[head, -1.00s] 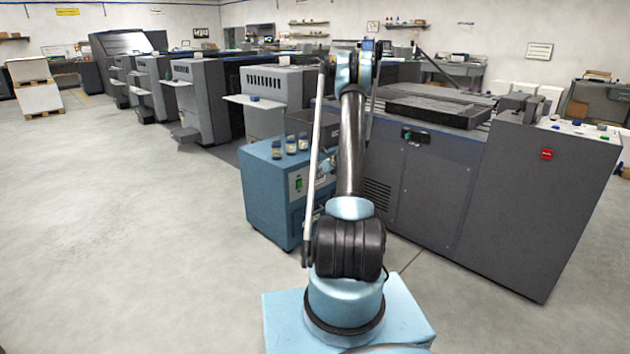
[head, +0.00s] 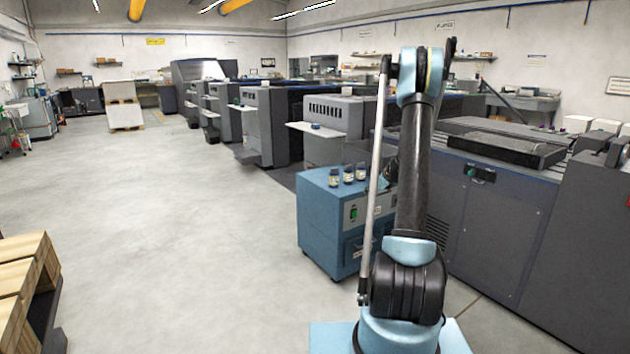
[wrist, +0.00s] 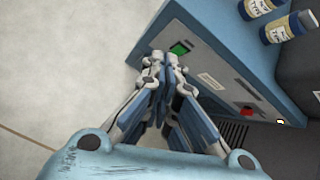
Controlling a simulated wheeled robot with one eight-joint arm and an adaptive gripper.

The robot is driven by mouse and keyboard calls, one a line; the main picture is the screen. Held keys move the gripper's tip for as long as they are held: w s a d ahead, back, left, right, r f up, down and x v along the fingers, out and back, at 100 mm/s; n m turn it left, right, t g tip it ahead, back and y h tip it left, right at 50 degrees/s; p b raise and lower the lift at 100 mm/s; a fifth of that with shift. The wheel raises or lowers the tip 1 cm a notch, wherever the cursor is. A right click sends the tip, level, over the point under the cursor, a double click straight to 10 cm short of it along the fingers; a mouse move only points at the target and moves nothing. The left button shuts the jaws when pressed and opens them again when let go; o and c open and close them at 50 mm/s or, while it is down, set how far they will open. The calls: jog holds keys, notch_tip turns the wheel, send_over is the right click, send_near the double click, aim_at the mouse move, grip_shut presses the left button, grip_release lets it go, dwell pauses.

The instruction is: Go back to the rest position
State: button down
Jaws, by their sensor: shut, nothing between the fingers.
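My arm stands upright in front of the machines in the head view, and it hides my gripper there. In the wrist view my gripper (wrist: 164,58) is shut with its fingertips together and nothing between them. Behind the fingertips in that view is the blue cabinet (wrist: 215,50) with a green switch and a red one. The cabinet also shows in the head view (head: 320,225), left of my arm.
Several small dark-capped bottles (head: 348,174) stand on the cabinet top. A long grey machine (head: 500,220) is close on the right. Wooden pallets (head: 20,285) lie at the lower left. The pale floor (head: 170,230) between is open.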

jog(key=s+a+r+n+g+h, duration=0.1)
jog(key=s+a+r+n, duration=0.3)
jog(key=s, duration=0.5)
jog(key=s+a+r+n+g, duration=0.1)
jog(key=s+r+n, duration=0.35)
jog(key=s, duration=0.45)
jog(key=s+a+r+n+g+h, duration=0.1)
jog(key=s+a+r+n, duration=0.25)
jog(key=s+r, duration=0.4)
jog(key=s+f+n+h, duration=0.1)
jog(key=s+f+n, duration=0.2)
jog(key=s, duration=0.8)
jog(key=s+f+n+g+h, duration=0.1)
jog(key=s+f+n, duration=0.2)
jog(key=s, duration=0.7)
jog(key=s+d+f+n, duration=0.1)
jog(key=s+f+n, duration=0.2)
jog(key=s+n, duration=0.3)
jog(key=s, duration=0.5)
jog(key=shift+s+f+n+g+h, duration=0.15)
jog(key=shift+s+n+g+h, duration=0.15)
jog(key=shift+n+h, duration=0.1)
jog(key=shift+w+f, duration=0.2)
jog(key=shift+w, duration=0.25)
